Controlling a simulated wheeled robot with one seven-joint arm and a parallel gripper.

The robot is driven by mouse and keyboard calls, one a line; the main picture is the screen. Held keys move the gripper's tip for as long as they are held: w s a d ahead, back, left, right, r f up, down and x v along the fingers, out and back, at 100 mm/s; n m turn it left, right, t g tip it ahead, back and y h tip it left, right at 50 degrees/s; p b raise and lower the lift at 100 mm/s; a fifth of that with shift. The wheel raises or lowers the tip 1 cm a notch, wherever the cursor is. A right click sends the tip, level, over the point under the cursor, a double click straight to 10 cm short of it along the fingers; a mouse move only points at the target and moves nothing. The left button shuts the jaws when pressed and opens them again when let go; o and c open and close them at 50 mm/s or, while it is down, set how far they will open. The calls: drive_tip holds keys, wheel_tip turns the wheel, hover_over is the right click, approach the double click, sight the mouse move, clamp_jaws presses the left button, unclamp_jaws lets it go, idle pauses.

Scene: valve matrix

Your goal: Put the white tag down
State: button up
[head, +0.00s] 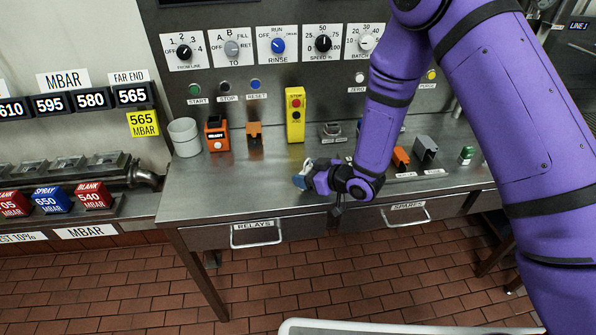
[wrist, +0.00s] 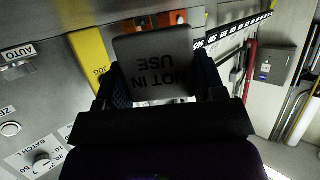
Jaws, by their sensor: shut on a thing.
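The white tag (wrist: 153,58) looks grey in the shaded wrist view and reads "NOT IN USE", upside down there. My gripper (wrist: 162,88) is shut on it, with a dark finger at each side. In the head view, my gripper (head: 304,180) is over the front part of the steel bench (head: 235,190), in front of the yellow stop box. The tag is small and partly hidden there, and I cannot tell whether it touches the bench.
A yellow stop box (head: 295,115), an orange "READY" block (head: 216,137) and a grey cup (head: 185,137) stand along the bench's back. Orange (head: 400,157) and grey (head: 425,149) blocks stand right of my forearm. The bench's front left is clear.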

drive_tip(key=shift+f, duration=0.6)
drive_tip(key=shift+f, duration=0.1)
drive_tip(key=o, duration=0.9)
drive_tip(key=v, duration=1.2)
